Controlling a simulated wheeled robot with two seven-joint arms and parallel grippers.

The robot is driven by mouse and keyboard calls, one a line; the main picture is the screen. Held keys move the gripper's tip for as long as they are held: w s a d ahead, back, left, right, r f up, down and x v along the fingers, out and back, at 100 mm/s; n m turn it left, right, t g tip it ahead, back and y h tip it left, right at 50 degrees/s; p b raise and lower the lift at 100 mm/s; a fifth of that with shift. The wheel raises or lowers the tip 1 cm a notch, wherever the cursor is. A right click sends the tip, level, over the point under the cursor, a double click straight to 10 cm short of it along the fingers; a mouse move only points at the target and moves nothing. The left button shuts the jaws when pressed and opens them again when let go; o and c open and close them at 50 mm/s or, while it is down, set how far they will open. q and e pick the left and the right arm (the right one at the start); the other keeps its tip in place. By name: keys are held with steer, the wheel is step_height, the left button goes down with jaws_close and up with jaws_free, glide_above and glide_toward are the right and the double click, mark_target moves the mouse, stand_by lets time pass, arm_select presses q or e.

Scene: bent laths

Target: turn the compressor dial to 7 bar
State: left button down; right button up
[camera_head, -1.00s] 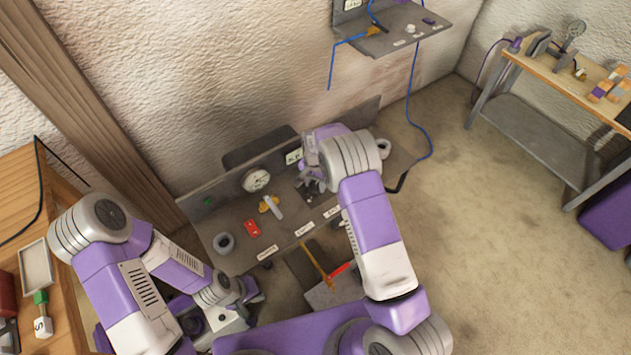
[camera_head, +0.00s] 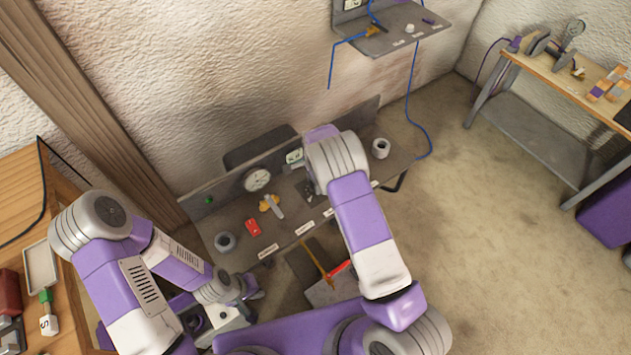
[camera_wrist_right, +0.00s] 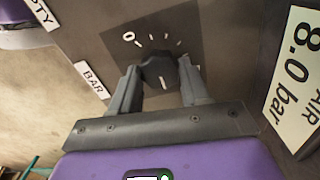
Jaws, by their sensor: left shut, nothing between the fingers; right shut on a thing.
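The dial (camera_wrist_right: 158,72) is a dark knob on a dark square plate in the right wrist view. A 0 and several pale ticks are printed around its far side. My right gripper (camera_wrist_right: 160,76) is shut on the knob, one finger on each side. A pale mark shows at the knob's near side; I cannot tell whether it is the pointer. A sign (camera_wrist_right: 298,75) beside the plate reads 8.0 bar. In the head view my right wrist hides the fingers and most of the dial. My left gripper (camera_head: 250,287) is shut and empty, low in front of the bench.
The grey bench (camera_head: 232,217) holds a round gauge (camera_head: 257,180), a yellow valve (camera_head: 268,202), a red item (camera_head: 253,228) and grey rings. A label reading BAR (camera_wrist_right: 91,80) lies near the dial. A shelf (camera_head: 405,30) with blue hoses hangs above.

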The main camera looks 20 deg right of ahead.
stand_by(0.4)
steer(key=o, duration=1.1)
steer(key=shift+c, duration=0.2)
step_height(320, 180, up, 8)
steer(key=shift+f+p, duration=0.2)
steer(key=shift+p, duration=0.8)
